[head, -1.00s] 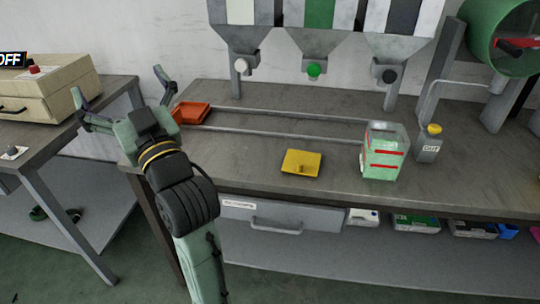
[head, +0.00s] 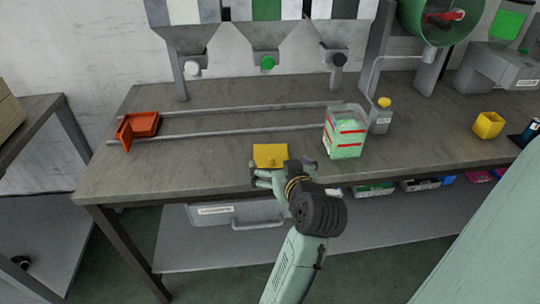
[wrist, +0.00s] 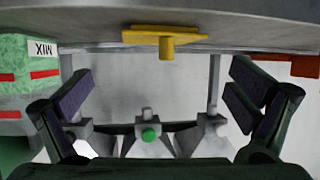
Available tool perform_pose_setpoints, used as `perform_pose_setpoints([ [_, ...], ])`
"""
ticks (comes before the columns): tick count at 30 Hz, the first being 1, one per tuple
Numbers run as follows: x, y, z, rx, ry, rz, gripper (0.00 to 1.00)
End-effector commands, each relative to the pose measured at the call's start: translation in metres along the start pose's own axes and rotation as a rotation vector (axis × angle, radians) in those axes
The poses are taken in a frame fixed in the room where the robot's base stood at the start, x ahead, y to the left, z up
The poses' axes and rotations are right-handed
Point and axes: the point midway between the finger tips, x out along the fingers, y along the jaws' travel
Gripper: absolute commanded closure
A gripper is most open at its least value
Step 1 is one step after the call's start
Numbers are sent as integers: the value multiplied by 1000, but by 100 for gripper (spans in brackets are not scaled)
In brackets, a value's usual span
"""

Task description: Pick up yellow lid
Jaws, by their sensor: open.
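The yellow lid (head: 270,153), a flat square plate with a small knob, lies on the workbench near its front edge. In the wrist view, which looks upside down, the lid (wrist: 150,34) is at the top centre with its knob pointing down in the picture. My gripper (head: 281,172) is just in front of the lid at the bench's front edge, and its fingers are spread. In the wrist view the open gripper (wrist: 160,90) has nothing between its fingers. The lid is beyond the fingers, and I see no contact.
A clear box with green contents and red stripes (head: 344,134) stands right of the lid, with a grey bottle (head: 380,118) behind it. Two rails (head: 230,132) cross the bench. Hoppers (head: 266,40) hang behind.

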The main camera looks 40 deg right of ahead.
Motion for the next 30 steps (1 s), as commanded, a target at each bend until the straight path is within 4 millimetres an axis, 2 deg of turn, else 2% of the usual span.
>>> perform_pose_setpoints([
  [5, 15, -4, 0, -1, -3, -4, 0],
  [13, 52, -6, 1, 0, 0, -2, 0],
  [22, 56, -5, 2, 0, 1, -1, 1],
  [30, 56, -5, 2, 0, 1, -1, 19],
])
